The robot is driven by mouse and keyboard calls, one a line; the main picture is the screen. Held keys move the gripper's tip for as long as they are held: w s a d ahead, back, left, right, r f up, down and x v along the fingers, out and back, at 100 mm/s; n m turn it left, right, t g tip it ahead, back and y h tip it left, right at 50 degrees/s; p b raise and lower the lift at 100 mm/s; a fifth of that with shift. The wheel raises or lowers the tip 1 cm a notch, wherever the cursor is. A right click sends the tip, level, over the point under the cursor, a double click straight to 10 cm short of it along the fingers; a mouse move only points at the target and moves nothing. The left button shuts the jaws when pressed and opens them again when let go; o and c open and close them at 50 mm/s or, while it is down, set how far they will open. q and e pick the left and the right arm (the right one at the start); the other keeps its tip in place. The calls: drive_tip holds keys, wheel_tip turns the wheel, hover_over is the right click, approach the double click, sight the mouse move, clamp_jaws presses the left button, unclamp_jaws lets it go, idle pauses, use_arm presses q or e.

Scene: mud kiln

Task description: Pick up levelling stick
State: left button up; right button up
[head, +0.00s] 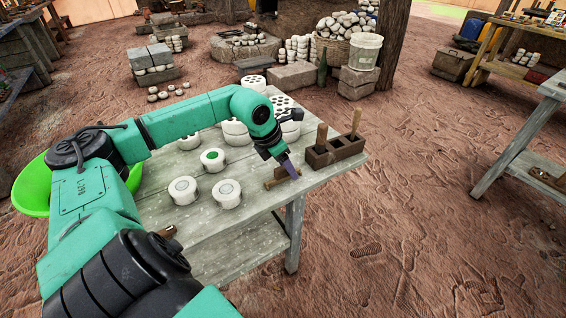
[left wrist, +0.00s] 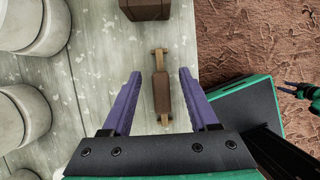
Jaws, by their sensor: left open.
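The levelling stick appears to be the small wooden piece (left wrist: 161,96) lying on the grey table, with pale ends and a darker brown middle. In the head view this brown piece (head: 272,182) is near the table's front right edge, partly hidden by my gripper. My left gripper (left wrist: 160,78) is open, its two purple fingers on either side of the piece and apart from it. In the head view my left gripper (head: 291,168) points down over it.
A dark brown block (head: 333,150) with upright wooden handles stands just beyond the piece. White round pots (head: 226,193) stand to the left on the table (head: 246,219). A bright green bowl (head: 32,188) is at far left. Open ground lies right of the table.

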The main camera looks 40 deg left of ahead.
use_arm(q)
drive_tip(key=shift+w+f, duration=0.1)
drive_tip(key=shift+f, duration=0.05)
clamp_jaws()
